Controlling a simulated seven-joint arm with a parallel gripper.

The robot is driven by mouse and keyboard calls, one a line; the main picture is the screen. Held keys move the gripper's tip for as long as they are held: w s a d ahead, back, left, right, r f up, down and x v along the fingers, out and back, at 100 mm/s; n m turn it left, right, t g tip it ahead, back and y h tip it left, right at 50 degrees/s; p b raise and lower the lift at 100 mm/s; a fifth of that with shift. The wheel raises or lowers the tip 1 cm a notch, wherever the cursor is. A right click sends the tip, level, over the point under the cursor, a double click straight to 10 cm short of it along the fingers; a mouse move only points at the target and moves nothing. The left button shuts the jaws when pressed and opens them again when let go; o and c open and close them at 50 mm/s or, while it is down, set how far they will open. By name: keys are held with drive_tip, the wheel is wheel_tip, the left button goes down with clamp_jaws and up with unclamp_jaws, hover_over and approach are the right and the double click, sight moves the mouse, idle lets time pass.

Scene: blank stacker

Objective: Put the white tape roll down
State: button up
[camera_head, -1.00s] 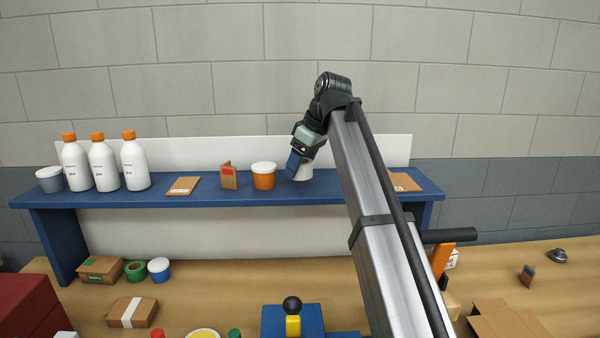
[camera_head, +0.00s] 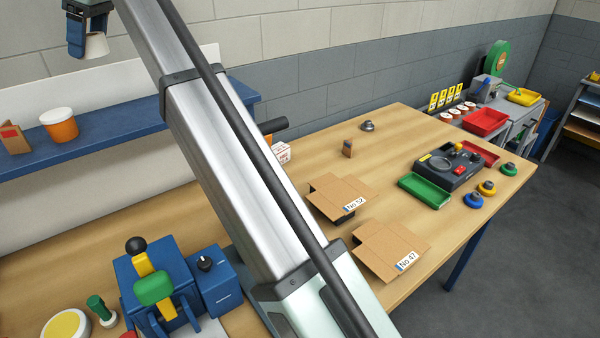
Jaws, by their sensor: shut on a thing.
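My gripper (camera_head: 88,36) is at the top left of the head view, partly cut off by the frame's top edge. It is shut on the white tape roll (camera_head: 97,46), which shows as a small white shape at the fingers. Roll and gripper appear in front of the block wall, apart from and above the blue shelf (camera_head: 120,124). The fingers hide part of the roll.
An orange tub (camera_head: 59,125) with a white lid stands on the shelf. Open cartons No 52 (camera_head: 340,190) and No 47 (camera_head: 390,245) lie on the wooden bench (camera_head: 300,150). A green tray (camera_head: 425,190) sits farther right.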

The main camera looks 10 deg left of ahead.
drive_tip(key=w+d+m, duration=0.2)
drive_tip(key=w+d, duration=1.3)
drive_tip(key=d, duration=0.2)
drive_tip(key=m+t, duration=0.2)
hover_over(298, 180)
drive_tip(key=d, duration=0.2)
wheel_tip(298, 180, down, 36)
drive_tip(key=f, duration=0.1)
drive_tip(key=shift+a+f, duration=0.15)
drive_tip(key=shift+f, duration=2.35)
drive_tip(key=shift+a+f, duration=0.1)
drive_tip(key=shift+f, duration=2.35)
drive_tip(key=shift+f, duration=0.15)
drive_tip(key=o, duration=1)
drive_tip(key=shift+o, duration=0.2)
drive_tip(key=v, duration=1.2)
drive_tip(key=shift+r, duration=0.2)
